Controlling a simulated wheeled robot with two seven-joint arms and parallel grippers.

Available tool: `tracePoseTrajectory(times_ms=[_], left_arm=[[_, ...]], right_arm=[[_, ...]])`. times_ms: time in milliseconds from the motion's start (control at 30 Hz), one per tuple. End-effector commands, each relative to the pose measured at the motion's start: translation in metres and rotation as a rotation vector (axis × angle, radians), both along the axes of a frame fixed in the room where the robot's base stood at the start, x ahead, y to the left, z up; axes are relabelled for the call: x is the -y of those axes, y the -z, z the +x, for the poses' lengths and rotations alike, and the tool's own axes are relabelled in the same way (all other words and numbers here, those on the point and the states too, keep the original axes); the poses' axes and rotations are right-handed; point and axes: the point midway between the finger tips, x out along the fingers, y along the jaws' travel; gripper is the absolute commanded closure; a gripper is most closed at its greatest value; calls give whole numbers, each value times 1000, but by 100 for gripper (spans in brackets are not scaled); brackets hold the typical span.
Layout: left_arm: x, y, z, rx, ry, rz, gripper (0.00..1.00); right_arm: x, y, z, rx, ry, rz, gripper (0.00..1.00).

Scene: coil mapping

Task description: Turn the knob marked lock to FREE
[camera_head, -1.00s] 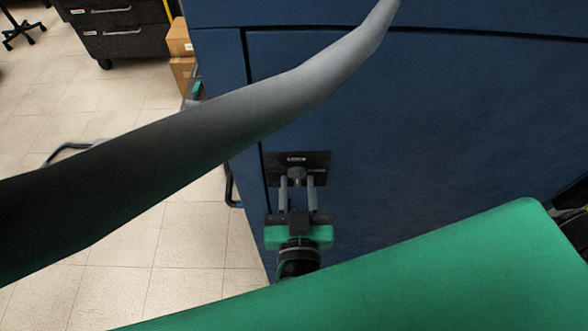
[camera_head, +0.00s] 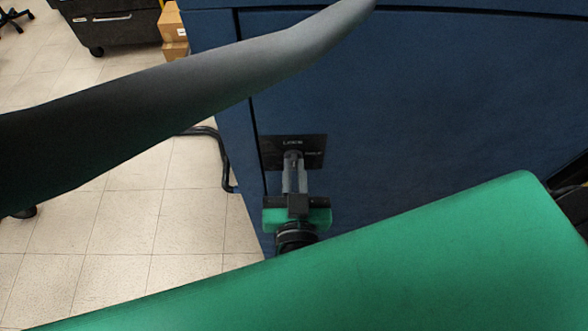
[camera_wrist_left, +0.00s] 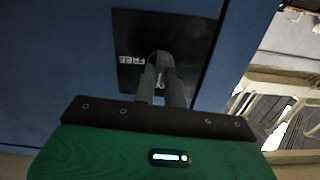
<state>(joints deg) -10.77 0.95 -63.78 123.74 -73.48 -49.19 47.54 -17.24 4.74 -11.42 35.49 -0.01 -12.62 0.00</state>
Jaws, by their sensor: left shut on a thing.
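The lock knob (camera_head: 293,155) sits on a dark plate (camera_head: 316,143) on the blue cabinet's front. The plate reads LOCK along its top, with a smaller label at its right that is hard to read. My left gripper (camera_head: 294,164) is shut on the knob, its grey fingers close together. In the left wrist view the plate (camera_wrist_left: 128,30) shows the word FREE beside the knob (camera_wrist_left: 158,57), and the gripper fingers (camera_wrist_left: 160,66) cover most of the knob. The knob's pointing direction is hidden. My right gripper is not in view.
The blue cabinet (camera_head: 430,100) fills the right side. A black bent handle or tube (camera_head: 222,160) stands by its left edge. Cardboard boxes (camera_head: 172,30) and a dark drawer unit (camera_head: 115,22) stand behind on the tiled floor. Open floor lies at left.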

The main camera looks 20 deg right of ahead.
Motion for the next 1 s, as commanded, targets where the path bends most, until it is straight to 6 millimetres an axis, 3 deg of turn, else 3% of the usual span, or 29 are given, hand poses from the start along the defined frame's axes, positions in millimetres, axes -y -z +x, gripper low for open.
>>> tracePoseTrajectory(times_ms=[1000], left_arm=[[3,-1,0,253,-1,878,100]], right_arm=[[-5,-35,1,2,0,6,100]])
